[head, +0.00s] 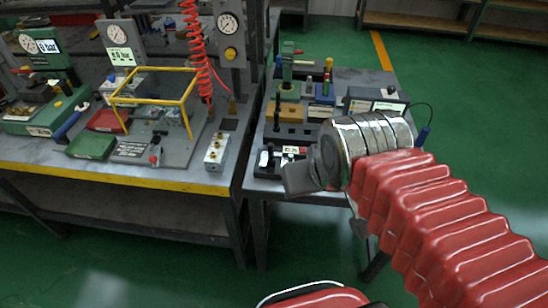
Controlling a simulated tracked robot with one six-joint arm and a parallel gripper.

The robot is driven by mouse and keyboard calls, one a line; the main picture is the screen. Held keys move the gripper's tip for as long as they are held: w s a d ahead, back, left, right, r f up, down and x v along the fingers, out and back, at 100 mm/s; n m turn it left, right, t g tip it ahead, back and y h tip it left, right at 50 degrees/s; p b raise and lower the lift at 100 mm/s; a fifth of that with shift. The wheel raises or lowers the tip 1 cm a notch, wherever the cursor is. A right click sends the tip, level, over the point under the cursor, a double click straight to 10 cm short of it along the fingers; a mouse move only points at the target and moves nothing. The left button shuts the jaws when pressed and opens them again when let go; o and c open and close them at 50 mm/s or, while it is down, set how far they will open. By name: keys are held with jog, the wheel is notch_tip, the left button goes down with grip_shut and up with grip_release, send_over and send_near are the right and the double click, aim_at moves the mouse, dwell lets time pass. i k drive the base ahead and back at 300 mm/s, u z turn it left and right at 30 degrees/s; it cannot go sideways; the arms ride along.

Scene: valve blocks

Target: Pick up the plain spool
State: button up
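I cannot single out a plain spool in the head view; parts on the small side table are small, and my arm covers some of them. My gripper (303,178) is seen from behind, over the front edge of the small side table (272,192). Its grey jaw points left, and whether the fingers are open or shut cannot be made out. Near it on the table are small black and white parts (266,160). Farther back stand a tan block (285,112), a blue block (322,92) and a green fixture (287,66).
A grey box with a display (378,102) and a cabled probe sits at the table's right. The left bench (180,182) holds a yellow frame (150,103), gauges, a green tray (91,145), a red tray (107,120) and a silver block (216,150). Green floor is clear in front.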

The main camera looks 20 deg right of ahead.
aim_at(269, 146)
jog(key=u, duration=0.5)
jog(key=k, duration=1.25)
jog(key=u, duration=0.65)
jog(key=i, duration=1.8)
jog(key=z, duration=0.7)
